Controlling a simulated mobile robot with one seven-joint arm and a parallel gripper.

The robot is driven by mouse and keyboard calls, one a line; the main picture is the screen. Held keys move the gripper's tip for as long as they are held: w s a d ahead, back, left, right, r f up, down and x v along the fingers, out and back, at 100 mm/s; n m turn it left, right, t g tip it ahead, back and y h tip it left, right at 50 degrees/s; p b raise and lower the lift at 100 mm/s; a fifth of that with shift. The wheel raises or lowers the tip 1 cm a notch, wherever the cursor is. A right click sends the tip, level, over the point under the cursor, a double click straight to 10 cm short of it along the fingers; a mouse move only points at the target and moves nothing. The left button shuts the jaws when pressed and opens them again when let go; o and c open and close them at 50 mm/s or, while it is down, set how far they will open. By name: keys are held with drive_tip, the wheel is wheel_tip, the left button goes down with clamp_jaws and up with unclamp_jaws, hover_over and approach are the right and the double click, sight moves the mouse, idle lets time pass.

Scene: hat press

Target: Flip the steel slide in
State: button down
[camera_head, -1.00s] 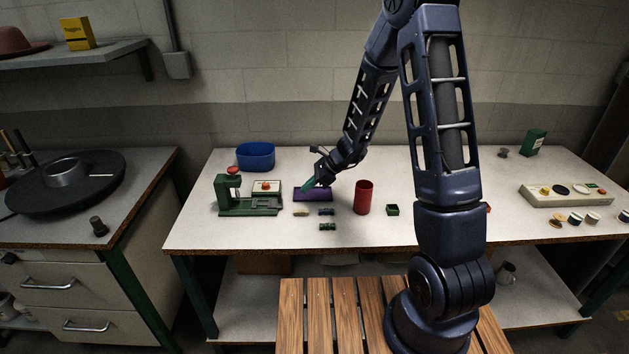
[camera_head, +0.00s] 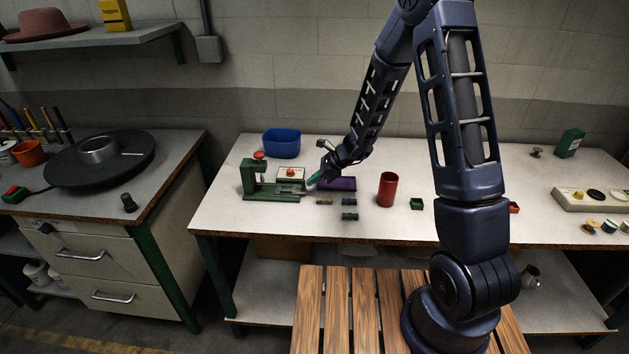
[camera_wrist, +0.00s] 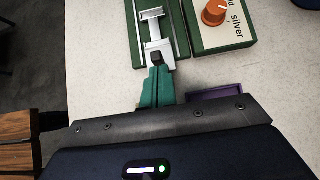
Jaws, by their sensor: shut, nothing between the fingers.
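The steel slide (camera_wrist: 158,35) lies in its channel on the green press (camera_wrist: 183,35) in the wrist view. Its near end reaches the tips of my gripper (camera_wrist: 158,72), whose green fingers are shut with nothing between them. The fingertips are at the slide's near end; whether they touch it I cannot tell. In the head view the green press (camera_head: 249,178) stands at the left of the table, and my gripper (camera_head: 311,182) is at its right end. The slide is small there and partly hidden by the fingers.
A box with an orange knob (camera_wrist: 214,12) and the word "silver" stands right of the slide. A purple tray (camera_head: 340,184) lies just right of my gripper. A blue bin (camera_head: 281,146) is behind and a red cup (camera_head: 387,190) is farther right.

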sight(291, 189)
drive_tip(key=a, duration=0.8)
drive_tip(key=shift+a, duration=0.55)
drive_tip(key=shift+r, duration=0.1)
drive_tip(key=d, duration=0.4)
drive_tip(key=shift+d, duration=0.4)
drive_tip(key=v, duration=0.9)
drive_tip(key=shift+d+r, duration=0.2)
